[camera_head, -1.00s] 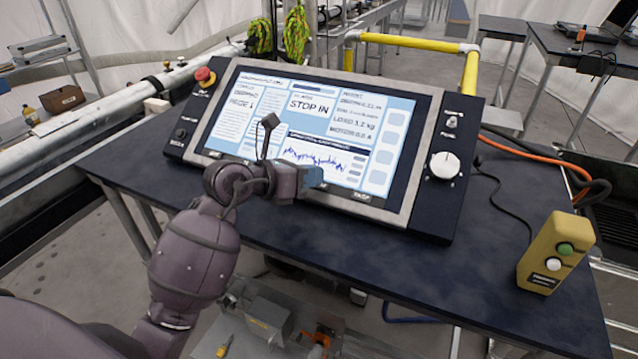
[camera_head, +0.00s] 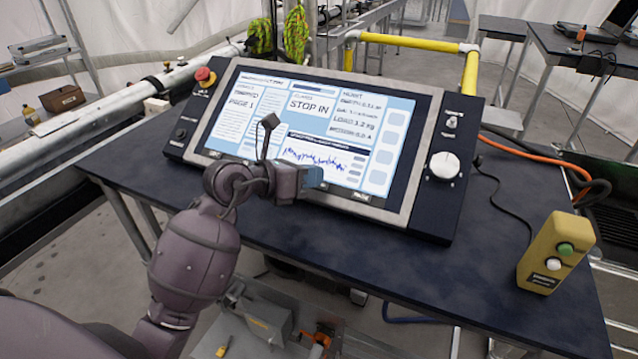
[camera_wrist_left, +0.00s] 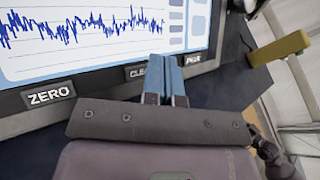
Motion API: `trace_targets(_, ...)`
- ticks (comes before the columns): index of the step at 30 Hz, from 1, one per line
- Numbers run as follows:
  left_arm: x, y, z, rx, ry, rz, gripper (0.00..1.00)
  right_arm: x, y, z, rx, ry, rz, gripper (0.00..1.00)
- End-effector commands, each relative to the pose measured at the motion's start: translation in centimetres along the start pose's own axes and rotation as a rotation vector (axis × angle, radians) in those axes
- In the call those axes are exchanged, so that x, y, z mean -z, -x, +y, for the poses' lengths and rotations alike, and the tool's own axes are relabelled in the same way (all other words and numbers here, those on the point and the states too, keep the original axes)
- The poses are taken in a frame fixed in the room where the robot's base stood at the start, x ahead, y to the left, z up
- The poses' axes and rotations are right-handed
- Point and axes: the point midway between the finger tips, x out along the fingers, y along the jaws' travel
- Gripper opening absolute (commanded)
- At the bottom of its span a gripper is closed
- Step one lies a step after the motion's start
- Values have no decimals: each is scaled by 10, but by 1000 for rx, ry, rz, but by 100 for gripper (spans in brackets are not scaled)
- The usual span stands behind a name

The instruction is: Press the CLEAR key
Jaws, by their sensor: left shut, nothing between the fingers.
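The control panel's wide screen (camera_head: 335,112) stands tilted on a dark table. The CLEAR key (camera_wrist_left: 137,72) is on the lower bezel in the left wrist view, its right part hidden behind my fingers. The ZERO key (camera_wrist_left: 48,95) is to its left and another dark key (camera_wrist_left: 194,61) to its right; in the head view that right key (camera_head: 362,196) also shows. My left gripper (camera_head: 316,178) is shut and empty, its blue fingertips (camera_wrist_left: 166,60) over the bezel at the CLEAR key. I cannot tell whether they touch it. My right gripper is not in view.
A red stop button (camera_head: 205,76) is at the panel's upper left, and a white knob (camera_head: 444,165) at its right. A yellow two-button box (camera_head: 556,252) stands on the table (camera_head: 430,265) at the right. The table front is mostly clear.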

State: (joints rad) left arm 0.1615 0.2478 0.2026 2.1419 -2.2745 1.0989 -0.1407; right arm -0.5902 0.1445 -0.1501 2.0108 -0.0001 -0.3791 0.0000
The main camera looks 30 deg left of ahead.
Motion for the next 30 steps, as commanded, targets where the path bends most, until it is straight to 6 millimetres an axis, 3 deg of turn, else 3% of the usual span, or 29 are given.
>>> trace_targets(30,6,-8,6,0,0,0,0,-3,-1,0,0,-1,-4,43)
